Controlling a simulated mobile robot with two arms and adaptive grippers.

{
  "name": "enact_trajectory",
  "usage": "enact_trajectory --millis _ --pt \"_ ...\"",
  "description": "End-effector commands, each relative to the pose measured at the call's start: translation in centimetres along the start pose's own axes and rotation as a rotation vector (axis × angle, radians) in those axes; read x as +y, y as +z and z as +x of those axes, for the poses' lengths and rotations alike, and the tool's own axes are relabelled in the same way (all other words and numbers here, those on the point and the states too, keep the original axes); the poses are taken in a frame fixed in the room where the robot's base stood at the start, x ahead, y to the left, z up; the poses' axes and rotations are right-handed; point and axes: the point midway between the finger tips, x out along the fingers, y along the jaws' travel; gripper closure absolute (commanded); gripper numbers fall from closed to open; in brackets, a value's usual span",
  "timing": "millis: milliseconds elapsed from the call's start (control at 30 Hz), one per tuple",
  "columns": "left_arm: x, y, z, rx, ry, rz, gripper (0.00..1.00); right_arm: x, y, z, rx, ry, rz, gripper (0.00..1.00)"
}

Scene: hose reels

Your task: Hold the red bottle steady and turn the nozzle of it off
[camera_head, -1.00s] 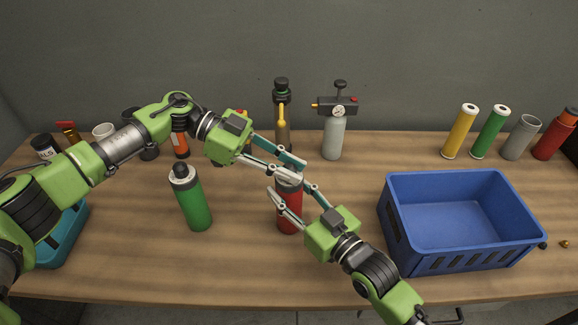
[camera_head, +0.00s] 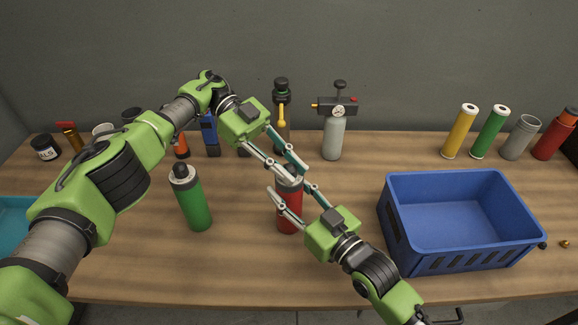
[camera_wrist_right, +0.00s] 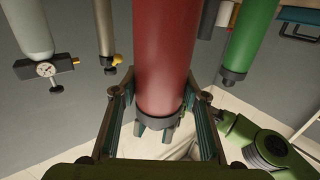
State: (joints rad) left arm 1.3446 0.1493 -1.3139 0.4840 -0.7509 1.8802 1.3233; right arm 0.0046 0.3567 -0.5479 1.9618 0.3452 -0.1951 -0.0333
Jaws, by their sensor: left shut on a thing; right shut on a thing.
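The red bottle (camera_head: 289,214) stands upright on the wooden table near the middle. My right gripper (camera_head: 287,187) is shut around its upper part, coming from the front right. In the right wrist view the red bottle (camera_wrist_right: 165,45) appears upside down between the two fingers of the right gripper (camera_wrist_right: 160,112). Its dark top (camera_wrist_right: 158,123) shows at the lower end there. My left gripper (camera_head: 297,173) comes in from the upper left and is shut at the nozzle on the bottle's top. The fingers largely hide the nozzle in the head view.
A green bottle (camera_head: 193,204) stands left of the red one. Behind are a grey bottle with a gauge (camera_head: 334,138) and a brass-coloured one (camera_head: 281,127). A blue crate (camera_head: 468,254) stands to the right. Several cylinders, including a yellow one (camera_head: 459,132), stand at the back right.

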Motion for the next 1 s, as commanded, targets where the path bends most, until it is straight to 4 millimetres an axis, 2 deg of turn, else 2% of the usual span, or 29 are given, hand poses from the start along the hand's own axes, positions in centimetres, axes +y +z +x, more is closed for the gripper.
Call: enact_trajectory --millis 733,767,800,1000 --pt "0.04 0.16 -0.14 -0.002 0.025 0.007 1.00 -0.35 -0.06 -0.06 0.003 -0.005 0.001 0.88" --pt "0.04 0.16 -0.14 -0.002 0.025 0.007 0.72 -0.34 -0.06 -0.06 0.003 -0.005 0.001 0.88" --pt "0.05 0.15 -0.14 -0.002 0.026 0.007 0.62 -0.34 -0.06 -0.06 0.003 -0.005 0.001 0.88" --pt "0.09 0.05 -0.07 0.000 0.029 0.009 0.62 -0.22 -0.05 -0.04 0.002 -0.003 0.001 0.88"
